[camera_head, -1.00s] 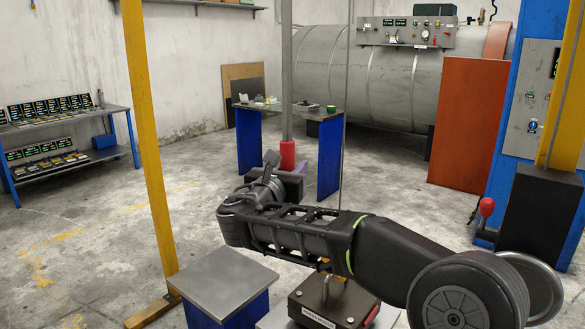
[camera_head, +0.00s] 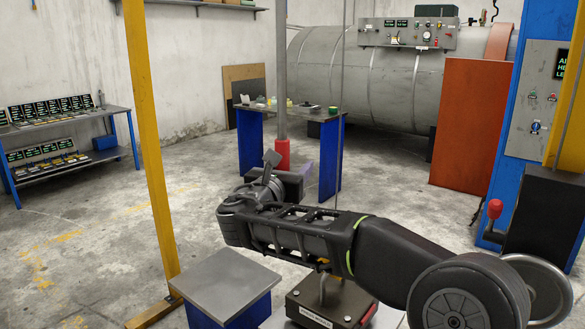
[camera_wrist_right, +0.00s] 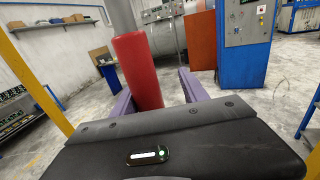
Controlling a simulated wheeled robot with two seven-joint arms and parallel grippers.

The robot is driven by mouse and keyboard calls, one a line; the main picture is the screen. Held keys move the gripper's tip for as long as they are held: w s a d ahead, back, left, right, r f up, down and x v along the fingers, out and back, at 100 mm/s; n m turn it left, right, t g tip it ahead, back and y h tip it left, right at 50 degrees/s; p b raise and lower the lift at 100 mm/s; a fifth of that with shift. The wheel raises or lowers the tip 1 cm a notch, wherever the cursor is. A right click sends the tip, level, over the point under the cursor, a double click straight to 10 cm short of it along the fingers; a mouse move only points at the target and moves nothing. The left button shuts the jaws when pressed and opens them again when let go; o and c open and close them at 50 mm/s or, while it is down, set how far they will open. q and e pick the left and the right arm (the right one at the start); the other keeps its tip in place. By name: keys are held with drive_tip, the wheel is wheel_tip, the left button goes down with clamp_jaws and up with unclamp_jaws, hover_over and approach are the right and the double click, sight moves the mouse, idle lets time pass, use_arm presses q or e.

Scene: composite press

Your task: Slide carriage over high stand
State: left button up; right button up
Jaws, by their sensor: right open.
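A stand with a grey square top (camera_head: 222,272) and blue sides is at the lower left of the head view. A dark block (camera_head: 318,306) with a label is to its right, below a thin cable (camera_head: 344,90). No overhead carriage shows. A grey vertical pole (camera_head: 281,70) ends in a red grip (camera_head: 283,153), large in the right wrist view (camera_wrist_right: 138,70). My right gripper (camera_wrist_right: 152,92) is open, with its purple fingers on either side of the red grip; contact cannot be told. My left gripper is not in view.
A yellow post (camera_head: 150,150) stands left of the stand. A blue-legged table (camera_head: 300,112) and a large steel vessel (camera_head: 380,80) are behind. A blue control cabinet (camera_head: 515,150) and a red-knobbed lever (camera_head: 494,208) are at the right. The left floor is open.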

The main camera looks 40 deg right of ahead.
sight(281, 163)
drive_tip(key=shift+s, duration=0.1)
use_arm(q)
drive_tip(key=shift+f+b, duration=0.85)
drive_tip(key=shift+b, duration=0.05)
use_arm(e)
drive_tip(key=v, duration=0.7)
drive_tip(key=shift+s+a, duration=0.2)
drive_tip(key=shift+a, duration=0.1)
drive_tip(key=a+r+t+y, duration=0.1)
drive_tip(key=a+r+t, duration=0.15)
drive_tip(key=a, duration=0.25)
drive_tip(key=d+g, duration=0.1)
drive_tip(key=d, duration=0.1)
drive_tip(key=w+d+g+h, duration=0.1)
drive_tip(key=d, duration=0.1)
drive_tip(key=shift+w+d+g+b, duration=0.1)
drive_tip(key=shift+d+g+b, duration=0.15)
drive_tip(key=shift+d+b, duration=0.15)
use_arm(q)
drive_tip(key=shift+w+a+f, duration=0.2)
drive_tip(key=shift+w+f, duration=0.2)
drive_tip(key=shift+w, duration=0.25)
